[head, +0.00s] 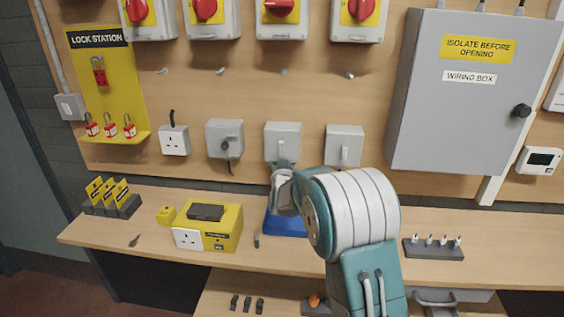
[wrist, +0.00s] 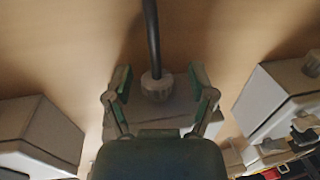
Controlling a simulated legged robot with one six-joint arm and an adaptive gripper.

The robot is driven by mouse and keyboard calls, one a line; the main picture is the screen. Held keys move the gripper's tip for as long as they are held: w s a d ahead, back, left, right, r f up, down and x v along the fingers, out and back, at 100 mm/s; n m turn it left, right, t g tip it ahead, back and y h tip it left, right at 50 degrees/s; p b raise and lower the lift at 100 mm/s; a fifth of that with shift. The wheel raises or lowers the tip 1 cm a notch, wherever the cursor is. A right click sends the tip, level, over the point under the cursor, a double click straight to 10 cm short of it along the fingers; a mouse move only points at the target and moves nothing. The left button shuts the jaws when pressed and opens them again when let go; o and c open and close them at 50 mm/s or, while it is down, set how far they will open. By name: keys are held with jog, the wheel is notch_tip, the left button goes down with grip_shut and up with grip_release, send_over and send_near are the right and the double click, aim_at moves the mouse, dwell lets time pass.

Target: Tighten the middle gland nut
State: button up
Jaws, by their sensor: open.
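The middle gland nut (wrist: 157,86) is a grey ribbed nut with a black cable (wrist: 151,35) running out of it, in the wrist view. It sits on a grey box (wrist: 172,112) partly hidden by my gripper. My gripper (wrist: 158,84) is open, with one finger on each side of the nut and a visible gap to each. In the head view my gripper (head: 283,180) is just below the middle grey box (head: 283,138) on the wooden board; the nut there is hidden behind it.
Grey boxes stand left (head: 225,137) and right (head: 344,144) of the middle one. A large wiring box (head: 455,105) is at the right. The bench below holds a yellow tester (head: 222,228), a blue object (head: 286,224) and a dark rack (head: 433,252).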

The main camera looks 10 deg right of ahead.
jog(key=s+a, duration=0.2)
jog(key=s, duration=0.9)
jog(key=shift+s, duration=0.4)
jog(key=shift+s, duration=0.2)
